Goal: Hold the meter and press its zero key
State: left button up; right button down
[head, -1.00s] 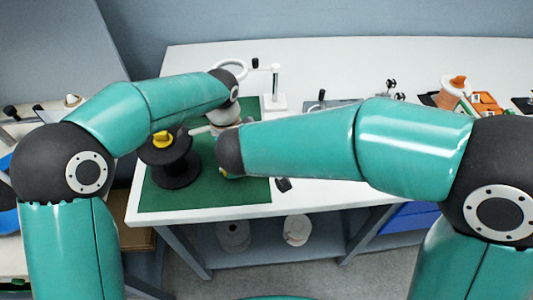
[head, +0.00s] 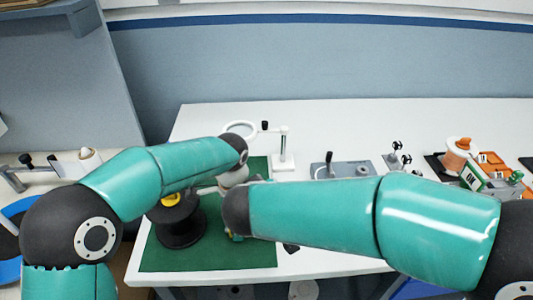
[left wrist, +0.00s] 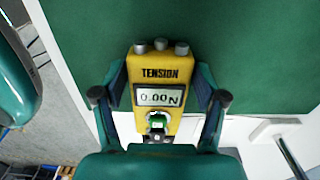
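In the left wrist view the yellow tension meter (left wrist: 162,72) lies between the two fingers of my left gripper (left wrist: 160,78), and the fingers press against its sides. Its display (left wrist: 159,96) reads 0.00 N, with the word TENSION above it. A green round key (left wrist: 156,117) sits below the display. Several grey rollers line the meter's far end.
A black spool (head: 181,228) with a yellow top stands on the mat's left part. A magnifier on a white stand (head: 283,150) is behind the arms. A grey fixture (head: 345,169) and an orange spool (head: 458,156) stand farther right.

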pick_arm(q)
jog(key=shift+o, duration=1.1)
notch_tip(320, 180, up, 12)
